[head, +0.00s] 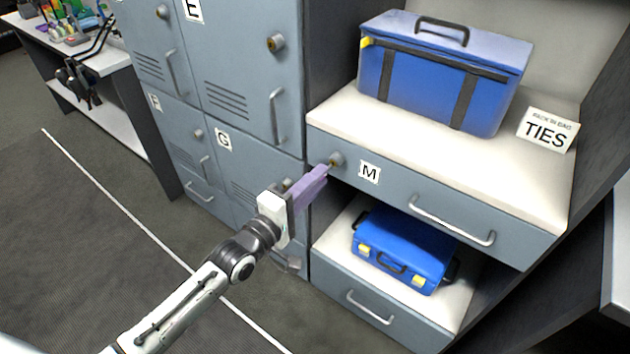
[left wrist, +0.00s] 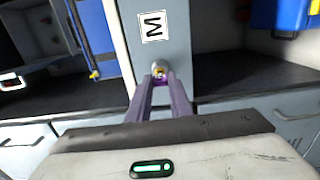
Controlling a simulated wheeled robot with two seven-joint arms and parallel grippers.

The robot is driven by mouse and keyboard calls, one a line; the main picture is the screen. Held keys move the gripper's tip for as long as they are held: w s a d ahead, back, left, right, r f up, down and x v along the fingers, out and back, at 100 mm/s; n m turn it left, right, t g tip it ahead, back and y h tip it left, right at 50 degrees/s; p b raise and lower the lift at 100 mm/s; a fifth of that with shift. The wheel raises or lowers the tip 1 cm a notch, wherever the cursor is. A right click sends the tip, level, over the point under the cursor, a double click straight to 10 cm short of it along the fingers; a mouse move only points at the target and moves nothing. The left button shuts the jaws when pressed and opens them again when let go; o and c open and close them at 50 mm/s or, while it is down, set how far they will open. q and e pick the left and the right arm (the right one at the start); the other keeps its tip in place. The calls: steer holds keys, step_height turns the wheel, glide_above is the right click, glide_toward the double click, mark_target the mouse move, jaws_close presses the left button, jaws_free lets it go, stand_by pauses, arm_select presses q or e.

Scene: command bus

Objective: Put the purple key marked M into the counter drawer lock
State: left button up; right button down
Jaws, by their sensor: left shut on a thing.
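My left gripper (head: 322,170) has long purple fingers and reaches up to the drawer lock (head: 338,158), a round metal cylinder at the left of the drawer front marked M (head: 400,190). It is shut on the key (head: 330,164), of which only a small brass-coloured bit shows between the fingertips and the lock. In the left wrist view the fingertips (left wrist: 160,84) meet right at the lock (left wrist: 159,66), below the M label (left wrist: 153,26). The key's bow and its mark are hidden by the fingers. I cannot tell how far the key is in. My right gripper is not in view.
A large blue case (head: 440,80) and a TIES sign (head: 547,130) stand on the counter above the drawer. A smaller blue case (head: 405,250) lies on the shelf below. Grey lockers (head: 235,75) with handles and locks stand to the left. The floor at left is clear.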

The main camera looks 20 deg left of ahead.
arm_select(q)
steer(key=shift+w+d, duration=0.25)
steer(key=shift+w, duration=0.3)
stand_by(0.8)
steer(key=shift+w+d, duration=0.15)
steer(key=shift+w, duration=0.4)
stand_by(0.6)
